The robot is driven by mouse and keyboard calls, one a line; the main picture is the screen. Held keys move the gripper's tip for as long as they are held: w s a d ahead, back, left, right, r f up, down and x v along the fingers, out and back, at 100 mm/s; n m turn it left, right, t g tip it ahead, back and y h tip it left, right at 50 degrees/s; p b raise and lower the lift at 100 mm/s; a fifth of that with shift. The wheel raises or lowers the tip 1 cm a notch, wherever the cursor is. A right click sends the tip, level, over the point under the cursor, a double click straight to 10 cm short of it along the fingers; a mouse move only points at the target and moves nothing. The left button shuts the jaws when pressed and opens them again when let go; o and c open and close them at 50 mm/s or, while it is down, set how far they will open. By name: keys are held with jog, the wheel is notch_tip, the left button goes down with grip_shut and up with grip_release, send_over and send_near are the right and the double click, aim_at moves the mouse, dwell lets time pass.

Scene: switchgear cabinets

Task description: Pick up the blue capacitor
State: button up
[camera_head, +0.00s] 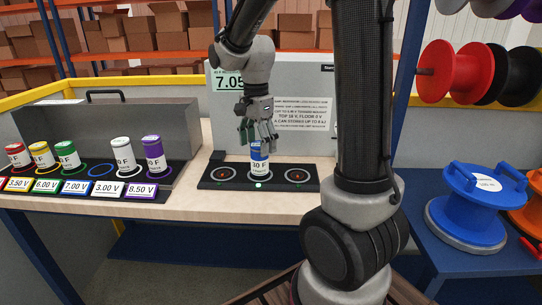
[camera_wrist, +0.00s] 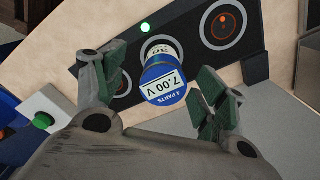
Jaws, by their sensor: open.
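The blue capacitor (camera_head: 259,163) stands upright on the middle spot of a black panel (camera_head: 215,184) on the bench. It has a blue upper part and a white lower band. In the wrist view the blue capacitor (camera_wrist: 162,84) shows its top label, "4 PARTS 7.00 V". My gripper (camera_head: 258,140) is over it from above, fingers pointing down. In the wrist view my gripper (camera_wrist: 160,82) is open, with one green-padded finger on each side of the capacitor and visible gaps between. Whether the fingertips reach down beside its body is hard to tell.
Red (camera_head: 16,155), yellow (camera_head: 42,155), green (camera_head: 67,155), white (camera_head: 123,156) and purple (camera_head: 153,153) capacitors stand in a rack at left, with an empty blue ring (camera_head: 101,170). A display panel (camera_head: 290,80) rises behind. A blue spool (camera_head: 468,203) sits at right.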

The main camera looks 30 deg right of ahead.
aim_at(260, 162)
jog(key=shift+d, duration=0.25)
jog(key=shift+d+f, duration=0.1)
jog(key=shift+f, duration=0.2)
jog(key=f, duration=0.5)
jog(key=w+f, duration=0.1)
jog(key=f, duration=0.1)
jog(key=shift+d+f, duration=0.15)
jog(key=shift+d, duration=0.05)
jog(key=c, duration=1.3)
